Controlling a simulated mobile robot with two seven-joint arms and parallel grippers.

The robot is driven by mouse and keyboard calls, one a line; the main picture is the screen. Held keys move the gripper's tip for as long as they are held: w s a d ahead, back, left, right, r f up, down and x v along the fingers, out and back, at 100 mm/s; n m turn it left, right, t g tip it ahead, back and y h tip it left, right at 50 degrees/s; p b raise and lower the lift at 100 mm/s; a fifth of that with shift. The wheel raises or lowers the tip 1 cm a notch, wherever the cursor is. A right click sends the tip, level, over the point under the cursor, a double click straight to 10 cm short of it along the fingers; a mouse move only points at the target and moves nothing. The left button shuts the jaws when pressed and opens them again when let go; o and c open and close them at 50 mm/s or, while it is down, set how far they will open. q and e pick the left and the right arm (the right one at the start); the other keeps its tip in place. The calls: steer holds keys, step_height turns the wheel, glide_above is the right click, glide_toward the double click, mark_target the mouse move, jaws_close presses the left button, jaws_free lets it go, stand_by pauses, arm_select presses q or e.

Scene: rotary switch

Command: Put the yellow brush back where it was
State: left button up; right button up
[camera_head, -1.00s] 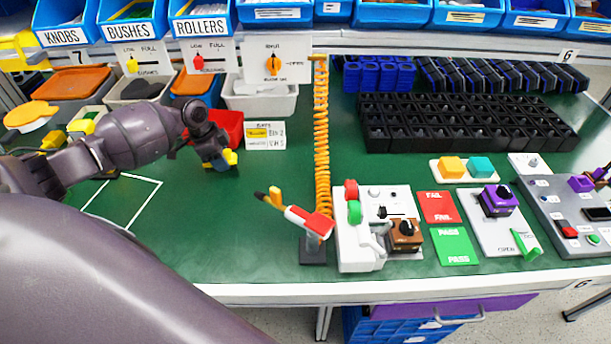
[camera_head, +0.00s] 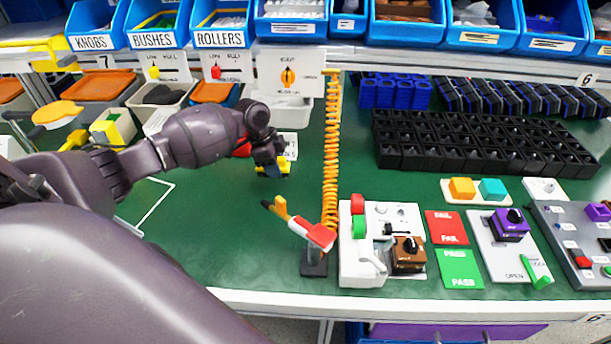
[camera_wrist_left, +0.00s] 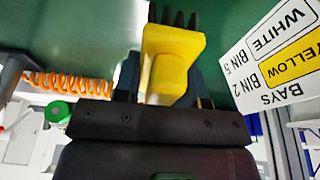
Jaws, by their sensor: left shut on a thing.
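My left gripper (camera_head: 271,170) is shut on the yellow brush (camera_head: 285,169), above the green table in front of the small bins. The left wrist view shows the yellow brush (camera_wrist_left: 172,65) between the fingers, with dark bristles pointing away from the gripper. In the head view the fingers hide most of the brush. I cannot tell its exact height above the table. A white outline (camera_head: 157,209) is marked on the table, left of the gripper and partly hidden by my arm. My right gripper is not in view.
A bays card (camera_wrist_left: 280,55) stands close beside the gripper. A coiled orange hose (camera_head: 331,150) hangs to its right, above a red-and-white tool (camera_head: 312,233) on a stand. A white switch fixture (camera_head: 360,245) is farther right. The green table between outline and tool is clear.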

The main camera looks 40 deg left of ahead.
arm_select(q)
glide_above(309, 184)
steer(key=shift+s+a, duration=0.3)
steer(key=shift+a, duration=0.1)
steer(key=shift+f+b, duration=0.4)
steer(key=shift+f, duration=1.35)
steer(key=shift+f, duration=0.15)
steer(key=o, duration=0.9)
steer(key=p+v, duration=0.2)
steer(key=v, duration=1)
steer(key=shift+d, duration=0.1)
